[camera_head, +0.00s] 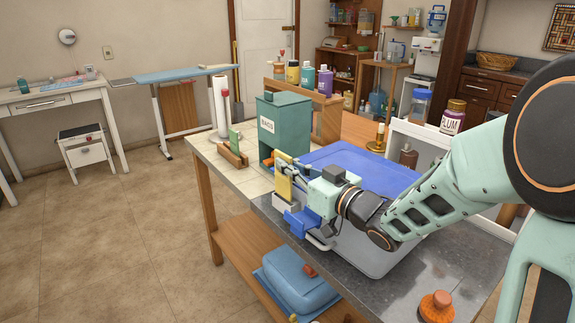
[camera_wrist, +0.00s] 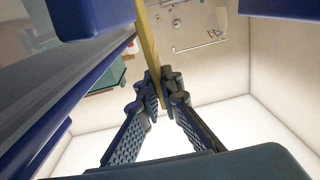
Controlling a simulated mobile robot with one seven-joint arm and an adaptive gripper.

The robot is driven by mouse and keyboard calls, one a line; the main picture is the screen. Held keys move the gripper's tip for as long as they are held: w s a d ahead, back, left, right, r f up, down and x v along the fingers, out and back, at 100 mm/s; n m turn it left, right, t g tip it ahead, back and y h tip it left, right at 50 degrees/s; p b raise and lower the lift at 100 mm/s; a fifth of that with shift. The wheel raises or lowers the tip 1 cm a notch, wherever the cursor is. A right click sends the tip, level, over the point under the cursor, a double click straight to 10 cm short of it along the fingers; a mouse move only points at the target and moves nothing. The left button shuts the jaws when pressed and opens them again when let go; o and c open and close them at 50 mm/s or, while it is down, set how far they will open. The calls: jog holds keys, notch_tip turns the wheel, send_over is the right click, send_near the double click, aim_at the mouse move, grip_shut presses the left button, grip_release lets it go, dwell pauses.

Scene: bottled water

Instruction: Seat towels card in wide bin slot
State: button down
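My gripper (camera_head: 292,172) is over the left part of the grey counter, just in front of the teal bin (camera_head: 284,128). It is shut on a yellow card (camera_head: 284,187), which hangs upright at the fingertips. In the wrist view the yellow card (camera_wrist: 150,45) shows edge-on between the closed finger pads (camera_wrist: 161,88). I cannot read any word on it. I cannot make out a wide slot; the card and gripper hide part of the area by the bin.
A wooden holder (camera_head: 232,156) with a green card (camera_head: 235,140) stands left of the bin. A blue lidded tray (camera_head: 360,165) lies behind my gripper. An orange knob-like object (camera_head: 437,304) sits at the near counter edge. Bottles (camera_head: 307,76) stand on a wooden shelf behind.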

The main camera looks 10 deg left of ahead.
jog(key=shift+f+b, duration=0.8)
jog(key=shift+f, duration=0.25)
jog(key=shift+f, duration=0.2)
jog(key=shift+s+f, duration=0.1)
jog(key=shift+f, duration=0.05)
jog(key=shift+r+p, duration=0.5)
jog(key=shift+r, duration=0.35)
jog(key=shift+r, duration=0.1)
dwell(0.3)
jog(key=shift+f+b, duration=0.7)
jog(key=shift+f, duration=0.05)
dwell(0.4)
